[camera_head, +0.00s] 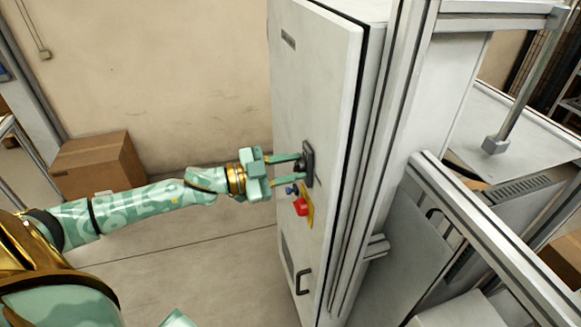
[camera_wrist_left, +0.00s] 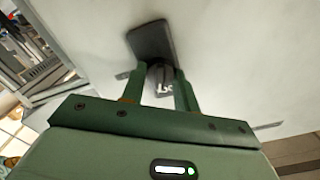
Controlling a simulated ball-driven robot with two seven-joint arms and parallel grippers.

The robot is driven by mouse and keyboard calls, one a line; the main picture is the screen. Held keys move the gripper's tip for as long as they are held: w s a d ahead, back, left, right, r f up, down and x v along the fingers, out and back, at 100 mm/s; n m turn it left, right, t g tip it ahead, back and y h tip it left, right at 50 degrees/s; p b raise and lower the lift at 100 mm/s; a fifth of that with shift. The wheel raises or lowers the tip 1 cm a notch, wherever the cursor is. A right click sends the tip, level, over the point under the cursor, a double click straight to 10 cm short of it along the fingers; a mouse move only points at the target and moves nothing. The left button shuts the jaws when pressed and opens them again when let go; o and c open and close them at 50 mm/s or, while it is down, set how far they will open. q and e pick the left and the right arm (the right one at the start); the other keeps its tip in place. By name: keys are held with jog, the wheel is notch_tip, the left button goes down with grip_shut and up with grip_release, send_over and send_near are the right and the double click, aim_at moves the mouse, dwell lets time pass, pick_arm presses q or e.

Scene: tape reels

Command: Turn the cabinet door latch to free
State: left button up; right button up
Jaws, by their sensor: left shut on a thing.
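The tall pale grey cabinet door (camera_head: 311,95) stands on the right of the head view. A dark latch (camera_head: 308,163) is mounted on its face, and its dark plate also shows in the left wrist view (camera_wrist_left: 150,40). My left gripper (camera_head: 298,169) reaches the latch from the left. In the left wrist view its two fingers (camera_wrist_left: 160,88) stand on either side of the latch's dark handle and are shut on it. The fingers partly hide the handle. The plate looks tilted in the wrist view. My right gripper is not in view.
A red knob (camera_head: 300,206) on a yellow plate and a small blue knob (camera_head: 290,190) sit just below the latch. A dark pull handle (camera_head: 303,281) is lower on the cabinet. A cardboard box (camera_head: 97,165) stands by the wall. Metal framing (camera_head: 385,150) stands right of the door.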

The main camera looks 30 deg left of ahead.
pick_arm(q)
jog(key=m, duration=0.3)
jog(key=shift+m+b, duration=0.3)
jog(key=shift+m, duration=0.1)
jog(key=m, duration=0.2)
jog(key=shift+f+m+b, duration=0.1)
jog(key=shift+m+b, duration=0.3)
jog(key=m+b, duration=0.1)
jog(key=m, duration=0.2)
jog(key=shift+m+b, duration=1.05)
jog(key=shift+m, duration=1.05)
jog(key=o, duration=1)
jog(key=shift+s+d, duration=0.1)
jog(key=shift+c, duration=0.2)
